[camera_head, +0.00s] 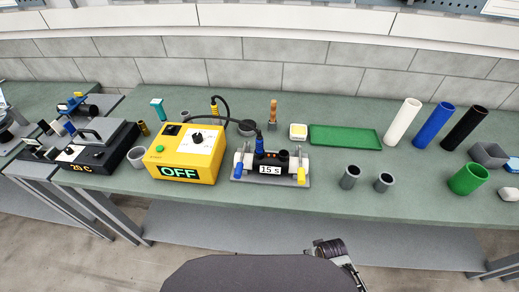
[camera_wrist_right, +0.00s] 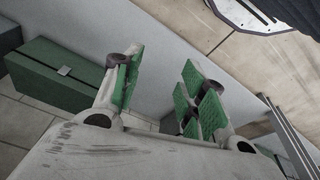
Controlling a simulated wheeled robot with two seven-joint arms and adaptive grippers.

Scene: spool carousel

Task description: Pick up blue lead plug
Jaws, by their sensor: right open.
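A blue plug (camera_head: 259,141) stands upright on the black fixture with the "15 s" display (camera_head: 270,169), in the middle of the bench in the head view. My right gripper (camera_wrist_right: 163,88), with green finger pads, is open and empty in the right wrist view. No plug shows in that view. Part of my right arm (camera_head: 333,250) shows below the bench front in the head view. My left gripper is not in view.
The yellow box (camera_head: 187,155) reading "OFF" stands left of the fixture. A green tray (camera_head: 344,136) and white, blue and black tubes stand farther right. Clear bench (camera_head: 325,186) lies between fixture and cups.

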